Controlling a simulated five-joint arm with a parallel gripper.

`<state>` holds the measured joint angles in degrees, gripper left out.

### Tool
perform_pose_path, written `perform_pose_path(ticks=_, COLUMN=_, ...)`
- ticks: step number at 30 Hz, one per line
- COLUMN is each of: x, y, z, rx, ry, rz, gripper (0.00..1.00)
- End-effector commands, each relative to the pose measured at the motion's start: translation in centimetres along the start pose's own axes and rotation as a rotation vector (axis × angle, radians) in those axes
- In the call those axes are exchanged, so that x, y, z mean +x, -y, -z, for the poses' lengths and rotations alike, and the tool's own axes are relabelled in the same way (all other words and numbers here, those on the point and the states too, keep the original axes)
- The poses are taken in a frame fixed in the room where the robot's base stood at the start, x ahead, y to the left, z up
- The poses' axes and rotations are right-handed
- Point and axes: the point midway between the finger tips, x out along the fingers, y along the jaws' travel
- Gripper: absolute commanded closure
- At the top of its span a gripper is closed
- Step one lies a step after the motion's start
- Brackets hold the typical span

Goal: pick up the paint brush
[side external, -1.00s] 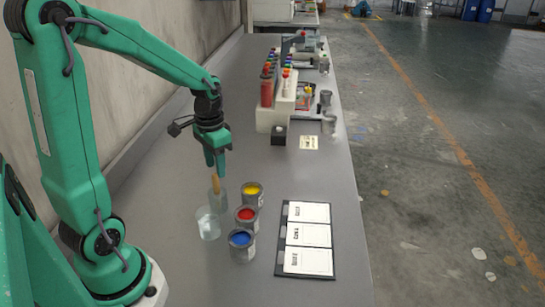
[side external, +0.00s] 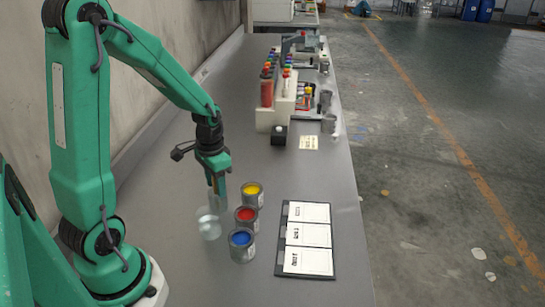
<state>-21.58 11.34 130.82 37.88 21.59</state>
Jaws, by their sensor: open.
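The paint brush (side external: 212,182) stands upright in a clear glass jar (side external: 217,207), and only a little of its orange-tan handle shows. My gripper (side external: 217,193) is open and points straight down over this jar. Its fingers are low around the handle, at about the jar's rim. They hide most of the brush, and I cannot tell whether they touch it. A second clear glass (side external: 208,225) with pale contents stands just in front of the jar and overlaps it in the picture.
Yellow (side external: 252,194), red (side external: 246,218) and blue (side external: 241,245) paint cans stand close on the right. A dark board with white cards (side external: 307,239) lies farther right. A bottle rack (side external: 278,115) stands farther back. The grey bench is clear between rack and cans.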

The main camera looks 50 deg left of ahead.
Motion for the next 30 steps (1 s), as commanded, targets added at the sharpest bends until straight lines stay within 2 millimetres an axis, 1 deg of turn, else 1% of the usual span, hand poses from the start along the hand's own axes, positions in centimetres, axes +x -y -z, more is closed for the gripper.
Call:
perform_pose_path(ticks=16, x=0.17, y=0.00, z=0.03, rx=0.000, ry=-0.001, rz=0.000, gripper=0.58)
perform_pose_path(ticks=22, x=0.17, y=0.00, z=0.03, rx=0.000, ry=-0.001, rz=0.000, gripper=0.97)
perform_pose_path(ticks=23, x=0.17, y=0.00, z=0.03, rx=0.000, ry=-0.001, rz=0.000, gripper=1.00)
perform_pose_path(ticks=30, x=0.16, y=0.00, z=0.03, rx=0.000, ry=-0.001, rz=0.000, gripper=1.00)
